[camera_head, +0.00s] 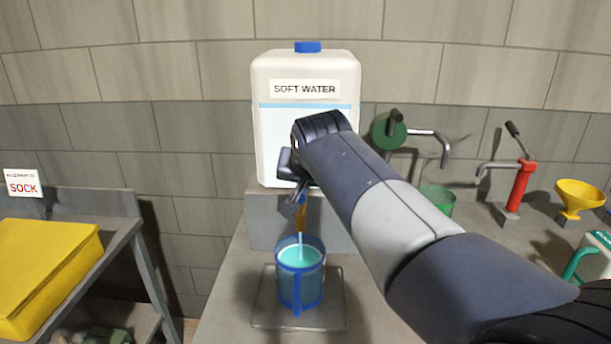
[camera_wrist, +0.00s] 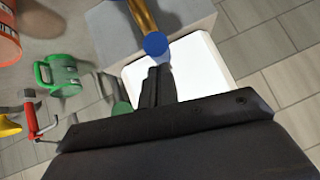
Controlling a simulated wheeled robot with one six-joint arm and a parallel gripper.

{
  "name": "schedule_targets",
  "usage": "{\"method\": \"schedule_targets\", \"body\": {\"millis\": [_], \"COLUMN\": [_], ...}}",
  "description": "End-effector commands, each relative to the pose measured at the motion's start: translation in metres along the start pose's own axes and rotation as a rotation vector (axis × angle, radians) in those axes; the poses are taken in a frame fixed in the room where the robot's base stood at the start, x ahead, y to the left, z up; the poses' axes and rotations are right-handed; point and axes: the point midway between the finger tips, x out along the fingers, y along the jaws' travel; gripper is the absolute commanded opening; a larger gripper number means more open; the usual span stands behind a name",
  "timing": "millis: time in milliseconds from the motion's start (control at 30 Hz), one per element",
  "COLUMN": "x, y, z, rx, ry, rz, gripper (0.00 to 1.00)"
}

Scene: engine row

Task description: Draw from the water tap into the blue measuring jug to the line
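The white water container (camera_head: 305,135), labelled SOFT WATER, stands on a grey block. Its brass tap (camera_head: 300,215) is partly hidden by my gripper in the head view; the tap (camera_wrist: 144,16) and a blue round knob (camera_wrist: 155,44) show in the wrist view. A thin stream runs from the tap into the blue measuring jug (camera_head: 289,289), which stands upright below. Teal liquid shows inside the jug; I cannot make out the line. My gripper (camera_head: 296,202) is beside the tap. Its fingers (camera_wrist: 156,72) are together and empty, close to the knob; contact is unclear.
The jug stands on a grey tray (camera_head: 265,312). To the right are a green jug (camera_head: 440,198), a red hand pump (camera_head: 520,187) and a yellow funnel (camera_head: 580,196). A shelf with a yellow item (camera_head: 45,270) stands left.

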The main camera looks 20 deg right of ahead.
Motion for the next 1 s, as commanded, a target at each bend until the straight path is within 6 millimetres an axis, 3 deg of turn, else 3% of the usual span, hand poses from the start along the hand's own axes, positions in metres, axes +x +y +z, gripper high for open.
{"method": "schedule_targets", "body": {"millis": [133,400,533,700,1000], "x": [-0.019,-0.08,-0.101,-0.114,-0.116], "y": [-0.003,-0.003,-0.003,-0.003,-0.003], "z": [-0.024,-0.023,-0.024,-0.024,-0.025], "rx": [0.002,0.001,0.001,0.001,0.001], "ry": [0.005,0.014,0.013,0.012,0.012], "rz": [-0.001,-0.006,-0.006,-0.005,-0.004], "gripper": [0.0,0.0,0.0,0.0,0.0]}}
